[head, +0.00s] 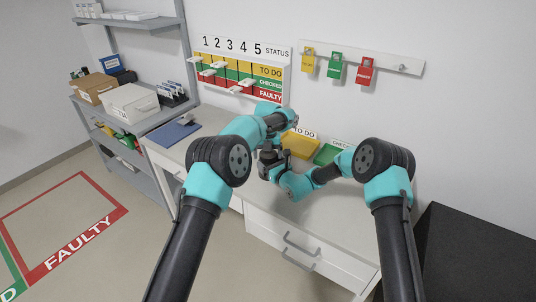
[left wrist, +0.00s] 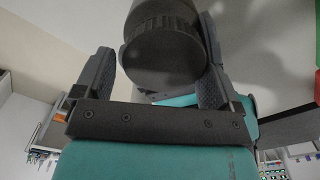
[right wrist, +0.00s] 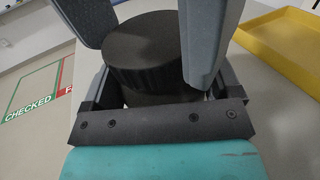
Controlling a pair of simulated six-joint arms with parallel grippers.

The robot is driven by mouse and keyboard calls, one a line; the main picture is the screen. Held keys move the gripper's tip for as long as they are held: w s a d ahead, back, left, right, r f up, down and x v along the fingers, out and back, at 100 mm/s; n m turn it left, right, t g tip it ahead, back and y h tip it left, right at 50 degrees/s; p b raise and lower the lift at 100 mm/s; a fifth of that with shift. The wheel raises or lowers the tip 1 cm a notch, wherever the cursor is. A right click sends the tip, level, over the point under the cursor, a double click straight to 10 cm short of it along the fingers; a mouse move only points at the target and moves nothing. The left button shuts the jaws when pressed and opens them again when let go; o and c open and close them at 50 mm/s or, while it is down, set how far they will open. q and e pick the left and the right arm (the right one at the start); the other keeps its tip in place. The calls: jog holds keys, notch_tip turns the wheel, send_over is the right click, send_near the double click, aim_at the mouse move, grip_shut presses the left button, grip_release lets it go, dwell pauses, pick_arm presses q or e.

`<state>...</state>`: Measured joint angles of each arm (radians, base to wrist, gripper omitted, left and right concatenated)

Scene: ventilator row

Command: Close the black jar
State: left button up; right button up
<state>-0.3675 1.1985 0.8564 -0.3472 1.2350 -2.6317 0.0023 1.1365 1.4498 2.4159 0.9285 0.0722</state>
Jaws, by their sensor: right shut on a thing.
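In the right wrist view, the black jar (right wrist: 150,98) stands between the fingers of my right gripper (right wrist: 152,35), which is shut on it. A wide black lid with a ribbed rim (right wrist: 142,45) shows above the jar body. I cannot tell whether it is seated. In the left wrist view, the lid's round flat face (left wrist: 165,58) and ribs are between the fingers of my left gripper (left wrist: 160,65). Those fingers are spread, with a narrow gap at the left one. In the head view, both grippers meet above the bench, largely hiding the jar and lid.
A yellow tray (head: 300,146) and a green tray (head: 327,154) lie behind the grippers on the white bench (head: 320,215). A blue mat (head: 174,134) lies at the bench's left end. Grey shelves (head: 150,120) stand left, and a status board (head: 240,75) hangs behind.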

pick_arm(q)
jog(key=shift+o, duration=0.5)
jog(key=shift+d, duration=0.2)
jog(key=shift+r, duration=2.25)
jog(key=shift+a, duration=0.1)
